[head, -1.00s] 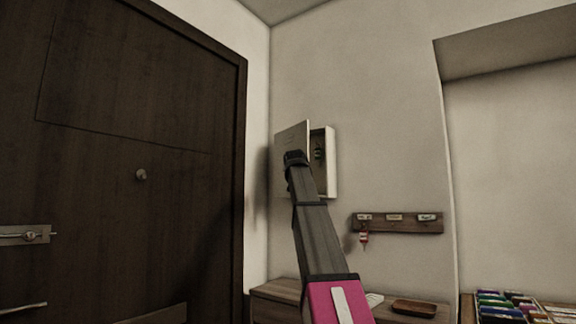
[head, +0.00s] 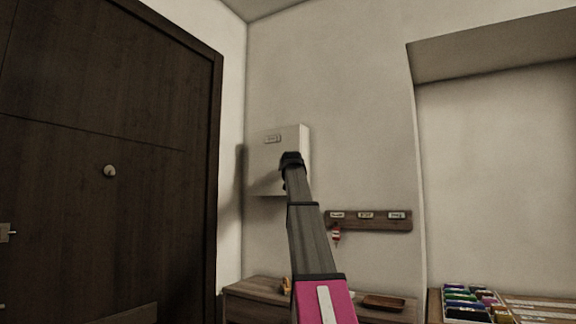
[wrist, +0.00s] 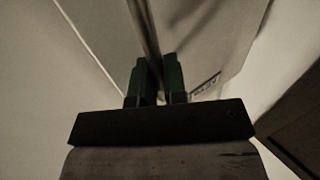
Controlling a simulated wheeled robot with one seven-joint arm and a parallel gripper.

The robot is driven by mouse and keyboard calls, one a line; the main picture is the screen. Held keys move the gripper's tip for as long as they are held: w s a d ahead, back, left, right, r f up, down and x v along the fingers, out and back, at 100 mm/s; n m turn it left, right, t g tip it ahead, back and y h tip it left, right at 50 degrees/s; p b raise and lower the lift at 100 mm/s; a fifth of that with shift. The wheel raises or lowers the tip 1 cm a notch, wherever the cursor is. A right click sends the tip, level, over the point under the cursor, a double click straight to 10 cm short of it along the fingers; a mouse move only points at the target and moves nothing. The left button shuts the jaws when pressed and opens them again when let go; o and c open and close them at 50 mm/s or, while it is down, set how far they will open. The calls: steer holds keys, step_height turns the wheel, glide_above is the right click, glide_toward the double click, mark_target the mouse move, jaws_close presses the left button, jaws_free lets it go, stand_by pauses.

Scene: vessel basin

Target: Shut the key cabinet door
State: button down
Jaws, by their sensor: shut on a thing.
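The key cabinet (head: 305,143) is a pale box on the wall near the corner. Its pale door (head: 266,165), with a small label (head: 272,139), lies over the front, and the inside is no longer visible. I cannot tell whether it is fully flush. My gripper (head: 291,158) is at the right part of the door and hides some of its edge. In the wrist view the green fingers (wrist: 156,75) are shut on the edge of the door (wrist: 205,40); the label shows beside them.
A key rack (head: 368,221) with a hanging red-tagged key (head: 336,236) is on the wall right of the cabinet. Below is a wooden console (head: 255,295) with a tray (head: 384,303). A dark entrance door (head: 110,110) stands at left.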

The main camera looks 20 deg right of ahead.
steer(key=shift+w+d+r, duration=0.1)
steer(key=shift+w+d, duration=0.1)
steer(key=c, duration=1.2)
jaws_free()
steer(key=shift+w+d, duration=0.1)
steer(key=shift+d, duration=0.1)
steer(key=shift+s+a, duration=0.1)
steer(key=shift+s, duration=0.15)
steer(key=v, duration=1)
steer(key=shift+s, duration=0.35)
